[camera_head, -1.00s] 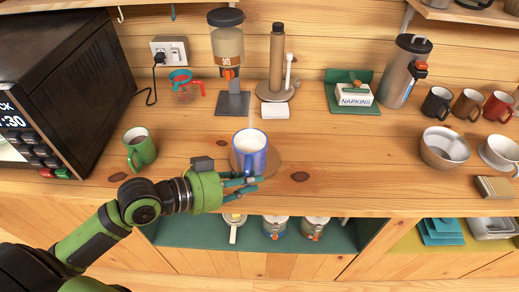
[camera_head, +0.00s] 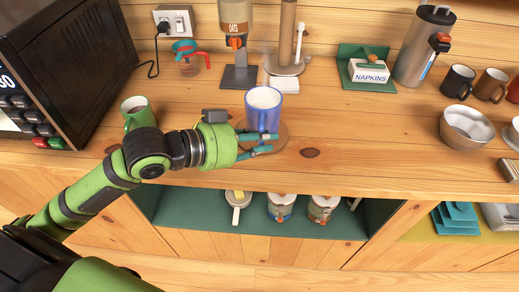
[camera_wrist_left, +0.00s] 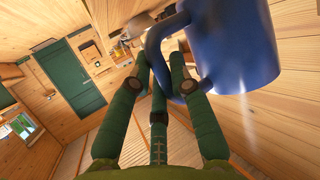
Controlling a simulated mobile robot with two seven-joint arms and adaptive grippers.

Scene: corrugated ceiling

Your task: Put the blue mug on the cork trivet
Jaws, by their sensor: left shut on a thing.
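The blue mug (camera_head: 262,112) is upright at the cork trivet (camera_head: 279,141), a round brown disc on the wooden counter. The mug overlaps the trivet in the head view; I cannot tell whether its base touches it. My left gripper (camera_head: 266,143) comes in from the left, in front of the mug, and is shut on its handle. In the left wrist view the mug (camera_wrist_left: 235,45) fills the upper right, and its curved handle (camera_wrist_left: 154,48) passes between the fingers of my left gripper (camera_wrist_left: 160,85). My right gripper is not in view.
A green mug (camera_head: 137,112) stands left, beside my left arm and the black microwave (camera_head: 70,60). Behind are the oats dispenser (camera_head: 237,45), a paper-towel stand (camera_head: 286,65) and a napkin holder (camera_head: 368,71). The counter right of the trivet is clear.

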